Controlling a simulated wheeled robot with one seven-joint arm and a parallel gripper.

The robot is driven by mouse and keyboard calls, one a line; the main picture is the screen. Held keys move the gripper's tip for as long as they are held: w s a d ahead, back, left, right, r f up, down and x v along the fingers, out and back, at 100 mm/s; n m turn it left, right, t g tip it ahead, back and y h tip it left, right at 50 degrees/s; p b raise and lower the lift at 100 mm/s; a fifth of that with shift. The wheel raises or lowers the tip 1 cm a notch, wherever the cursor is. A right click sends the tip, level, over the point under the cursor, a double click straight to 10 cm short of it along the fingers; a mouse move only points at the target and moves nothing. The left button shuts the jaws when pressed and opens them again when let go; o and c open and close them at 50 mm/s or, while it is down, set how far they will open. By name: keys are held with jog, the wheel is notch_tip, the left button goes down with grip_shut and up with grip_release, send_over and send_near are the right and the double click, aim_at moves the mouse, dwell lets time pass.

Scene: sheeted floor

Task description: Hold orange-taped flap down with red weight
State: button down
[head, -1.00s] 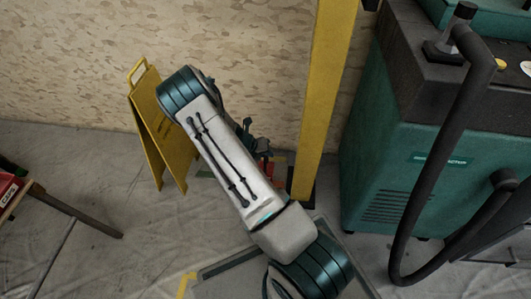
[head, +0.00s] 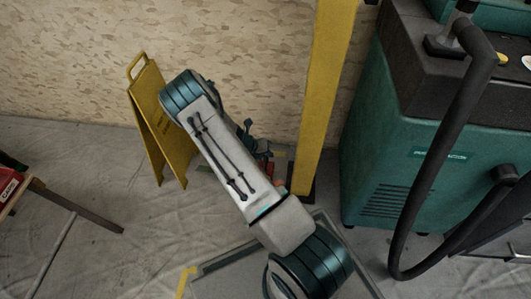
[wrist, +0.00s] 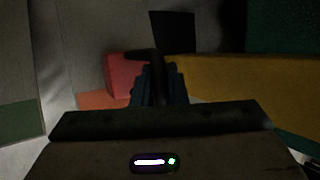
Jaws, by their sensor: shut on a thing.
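In the wrist view, the red weight (wrist: 119,72) is a block with a dark bent handle (wrist: 143,54). My gripper (wrist: 160,82) is shut on this handle, and its fingers hide part of the weight. An orange strip (wrist: 98,100), likely the orange tape, shows just beside the weight at its lower left. I cannot tell whether the weight touches the floor there. In the head view, my arm hides most of this area. Only a small part of my gripper (head: 250,138) and a bit of red (head: 268,170) show past it.
A yellow post (head: 322,100) stands close on the right and crosses the wrist view too (wrist: 250,80). A yellow folding sign (head: 162,125) stands left by the wall. A large green machine with a black hose (head: 425,165) is at right. A green patch (wrist: 20,118) lies at left.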

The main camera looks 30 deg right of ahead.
jog(key=shift+f, duration=2.15)
dwell(0.9)
jog(key=c, duration=1.4)
grip_release()
jog(key=shift+o, duration=0.2)
jog(key=shift+f, duration=0.15)
jog(key=p+v, duration=0.6)
jog(key=v, duration=0.8)
